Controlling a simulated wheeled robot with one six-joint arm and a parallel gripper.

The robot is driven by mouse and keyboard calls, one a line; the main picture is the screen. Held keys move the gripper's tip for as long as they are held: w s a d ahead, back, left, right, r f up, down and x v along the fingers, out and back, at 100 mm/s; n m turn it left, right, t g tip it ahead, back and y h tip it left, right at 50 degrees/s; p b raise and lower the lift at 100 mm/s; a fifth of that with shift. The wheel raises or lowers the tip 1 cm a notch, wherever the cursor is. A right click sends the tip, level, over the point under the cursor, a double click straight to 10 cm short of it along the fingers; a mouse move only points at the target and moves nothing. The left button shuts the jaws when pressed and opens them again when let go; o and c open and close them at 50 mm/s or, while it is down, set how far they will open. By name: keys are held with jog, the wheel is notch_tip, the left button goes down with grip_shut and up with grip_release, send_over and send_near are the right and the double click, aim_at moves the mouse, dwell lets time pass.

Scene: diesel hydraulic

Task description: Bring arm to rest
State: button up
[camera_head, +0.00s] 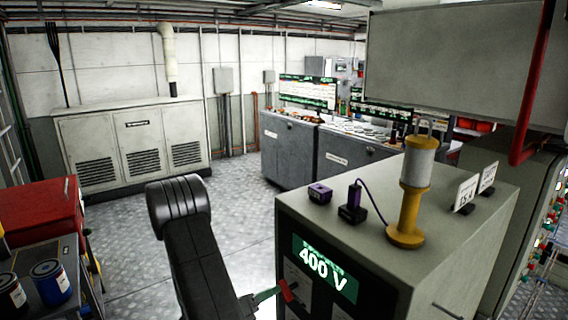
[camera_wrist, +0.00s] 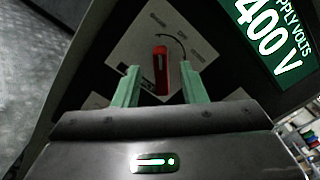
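My arm (camera_head: 190,240) reaches down in front of the grey cabinet, bent at the black joint. My gripper (camera_wrist: 159,72) shows two green fingers, spread apart with gaps on both sides of the red switch handle (camera_wrist: 161,70). The handle stands upright on a pale tilted plate (camera_wrist: 190,45) on the cabinet's dark front panel. The fingers seem not to touch the handle. In the head view a green finger (camera_head: 266,295) is beside the red handle (camera_head: 287,291), below the "400 V" display (camera_head: 325,270); the rest of the gripper is mostly hidden or out of frame.
The grey cabinet (camera_head: 440,250) carries a yellow-based lamp (camera_head: 407,215), two small purple-black devices (camera_head: 352,207) and small signs (camera_head: 466,191). A red toolbox (camera_head: 40,212) and cans (camera_head: 50,282) stand at left. Control desks (camera_head: 290,150) stand behind. The metal floor (camera_head: 240,205) between is clear.

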aim_at(284, 285)
jog(key=b+v, duration=0.1)
jog(key=v, duration=0.8)
jog(key=p+x, duration=0.2)
jog(key=x, duration=1.2)
jog(key=shift+d+f+m+b, duration=0.1)
jog(key=shift+d+m+b, duration=0.05)
jog(key=shift+m+b, duration=0.15)
jog(key=shift+s+m+b, duration=0.1)
jog(key=shift+m+b, duration=0.35)
jog(key=shift+m, duration=0.45)
jog(key=shift+s+d+r+m+b, duration=0.1)
jog(key=shift+m+b, duration=0.25)
jog(key=shift+m, duration=0.45)
jog(key=shift+s+r+m+b, duration=0.15)
jog(key=shift+m+b, duration=0.2)
jog(key=shift+m, duration=0.45)
jog(key=shift+w, duration=0.1)
